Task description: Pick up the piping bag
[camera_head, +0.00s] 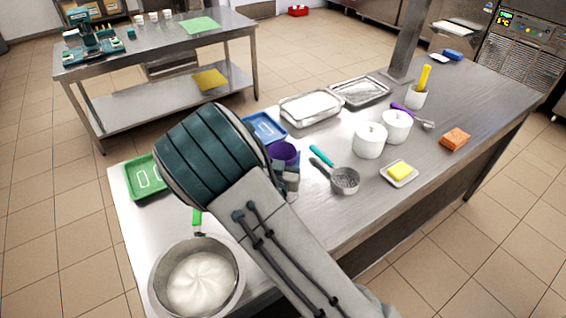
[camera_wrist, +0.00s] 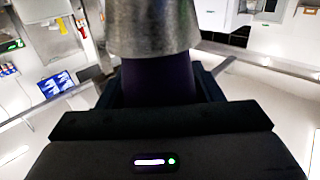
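The piping bag seems to be the purple, cup-shaped thing (camera_head: 284,151) at the end of my arm in the head view. In the wrist view its purple body (camera_wrist: 158,82) fills the space between the dark fingers, with a grey metal part (camera_wrist: 153,28) adjoining it. My gripper (camera_wrist: 158,95) looks shut on this purple body. In the head view my gripper (camera_head: 285,170) is over the steel table, mostly hidden behind my forearm. I cannot tell whether the bag touches the table.
The steel table (camera_head: 340,225) holds a bowl of white cream (camera_head: 200,282), green tray (camera_head: 146,178), blue tray (camera_head: 264,127), metal strainer cup (camera_head: 345,181), white pots (camera_head: 369,140), metal pans (camera_head: 311,106) and butter dish (camera_head: 399,172). Its right front is clear. Another table (camera_head: 150,55) stands behind.

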